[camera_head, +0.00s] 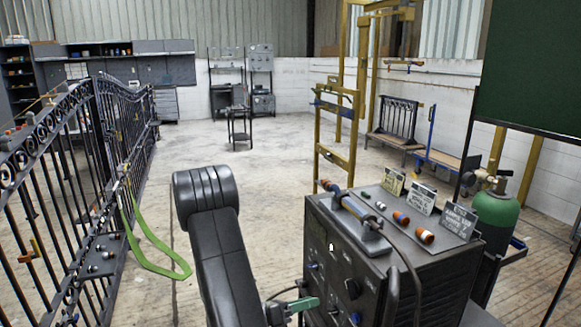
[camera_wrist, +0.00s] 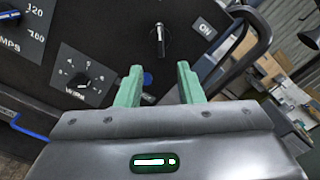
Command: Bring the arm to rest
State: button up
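My gripper (camera_wrist: 160,88) shows two green fingers standing apart in the wrist view, with nothing gripped between them. Beyond the fingertips is the black front panel (camera_wrist: 105,35) of a machine. A dial marked WIRE (camera_wrist: 78,82) is left of the fingers. A lever switch (camera_wrist: 160,40) with an ON label is just beyond them. I cannot tell how far the fingertips are from the panel. In the head view my gripper (camera_head: 304,304) is low, close to the front of the machine (camera_head: 330,255), partly hidden by my dark arm.
On the machine top lie a torch (camera_head: 350,208), small nozzles (camera_head: 401,217) and cards (camera_head: 422,197). A green gas cylinder (camera_head: 496,215) stands at its right. A black iron gate (camera_head: 118,130) with a green strap (camera_head: 155,262) is at left. The floor (camera_head: 245,170) behind is mostly clear.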

aim_at(348, 291)
jog(key=p+x, duration=0.1)
jog(key=x, duration=0.9)
jog(key=shift+d, duration=0.25)
jog(key=shift+w+d+f, duration=0.1)
jog(key=shift+w+d, duration=0.05)
jog(key=shift+d, duration=0.15)
jog(key=m+b, duration=0.4)
jog(key=m, duration=0.1)
jog(key=shift+a+f, duration=0.1)
jog(key=shift+f, duration=0.05)
jog(key=m+b, duration=0.2)
jog(key=m, duration=0.3)
jog(key=shift+r+b, duration=0.2)
jog(key=shift+b, duration=0.1)
